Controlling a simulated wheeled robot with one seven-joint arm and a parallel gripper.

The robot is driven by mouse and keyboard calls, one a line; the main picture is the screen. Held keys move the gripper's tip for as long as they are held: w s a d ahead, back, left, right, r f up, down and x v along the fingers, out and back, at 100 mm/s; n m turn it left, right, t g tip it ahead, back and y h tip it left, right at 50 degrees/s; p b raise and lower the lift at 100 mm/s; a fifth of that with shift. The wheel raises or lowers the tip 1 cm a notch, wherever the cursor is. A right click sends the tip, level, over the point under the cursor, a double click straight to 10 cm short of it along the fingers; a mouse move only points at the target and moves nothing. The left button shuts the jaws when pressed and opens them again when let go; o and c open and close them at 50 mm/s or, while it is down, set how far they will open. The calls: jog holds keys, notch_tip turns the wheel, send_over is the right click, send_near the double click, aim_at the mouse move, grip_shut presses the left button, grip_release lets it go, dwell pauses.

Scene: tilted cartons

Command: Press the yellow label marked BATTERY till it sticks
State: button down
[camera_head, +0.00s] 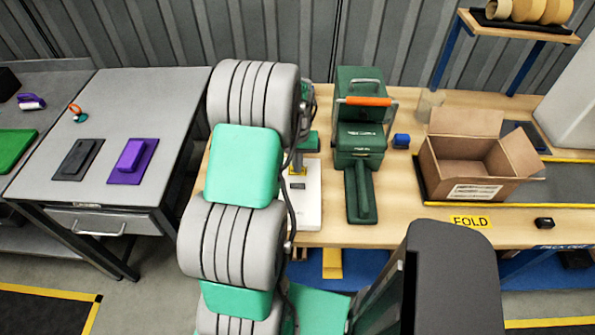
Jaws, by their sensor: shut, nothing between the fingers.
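No yellow label that I can read as BATTERY shows in the head view. A yellow label (470,222) on the bench's front edge reads FOLD. My own grey and green arm fills the middle of the view and hides part of the bench. I cannot make out my gripper or its fingers.
A green machine (360,150) with an orange handle stands mid-bench. A grey table (180,95) stands left.

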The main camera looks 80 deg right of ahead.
dwell(0.4)
jog(key=shift+r+p, duration=2.15)
jog(key=shift+r, duration=1.3)
